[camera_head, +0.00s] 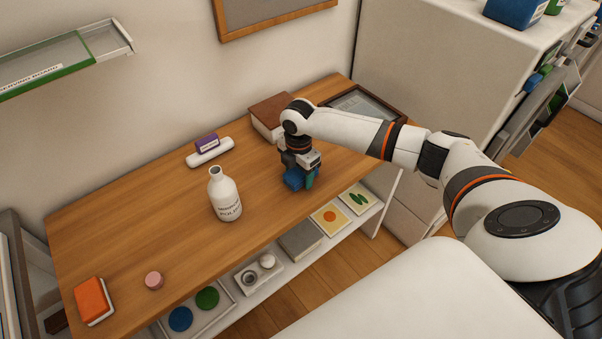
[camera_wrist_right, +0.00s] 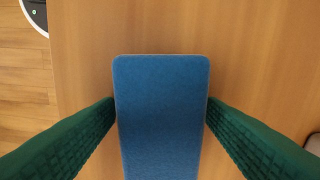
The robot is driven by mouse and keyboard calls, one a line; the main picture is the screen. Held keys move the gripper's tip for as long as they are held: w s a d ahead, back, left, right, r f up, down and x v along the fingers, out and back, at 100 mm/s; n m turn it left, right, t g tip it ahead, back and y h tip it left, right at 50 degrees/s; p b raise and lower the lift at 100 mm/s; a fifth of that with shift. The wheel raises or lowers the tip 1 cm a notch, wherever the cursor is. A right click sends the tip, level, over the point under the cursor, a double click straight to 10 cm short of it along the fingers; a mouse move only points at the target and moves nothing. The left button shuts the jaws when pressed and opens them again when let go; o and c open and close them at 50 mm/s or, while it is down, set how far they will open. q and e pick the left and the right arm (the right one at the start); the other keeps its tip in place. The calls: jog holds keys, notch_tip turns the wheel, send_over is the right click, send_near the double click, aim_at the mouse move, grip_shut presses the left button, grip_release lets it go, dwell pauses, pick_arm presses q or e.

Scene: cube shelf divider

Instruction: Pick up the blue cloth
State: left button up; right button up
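The blue cloth (camera_wrist_right: 161,115) looks like a flat block with rounded corners. It fills the middle of the right wrist view, and in the head view (camera_head: 293,182) it shows partly under my right gripper. My right gripper (camera_head: 299,172) points down at the table's front right part. Its two green fingers (camera_wrist_right: 161,100) lie along the cloth's two long sides, with no clear gap at the tips. The gripper appears shut on the cloth, at or close to the table top. I cannot tell whether the cloth is clear of the wood. My left gripper is not in view.
A white bottle (camera_head: 224,196) stands left of the gripper on the wooden table (camera_head: 130,220). A brown box (camera_head: 268,112) and a dark-framed tray (camera_head: 362,102) lie behind it. A shelf runs below the front edge.

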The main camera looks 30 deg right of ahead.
aim_at(299, 171)
jog(key=c, duration=0.8)
notch_tip(299, 171, up, 10)
jog(key=shift+f, duration=0.1)
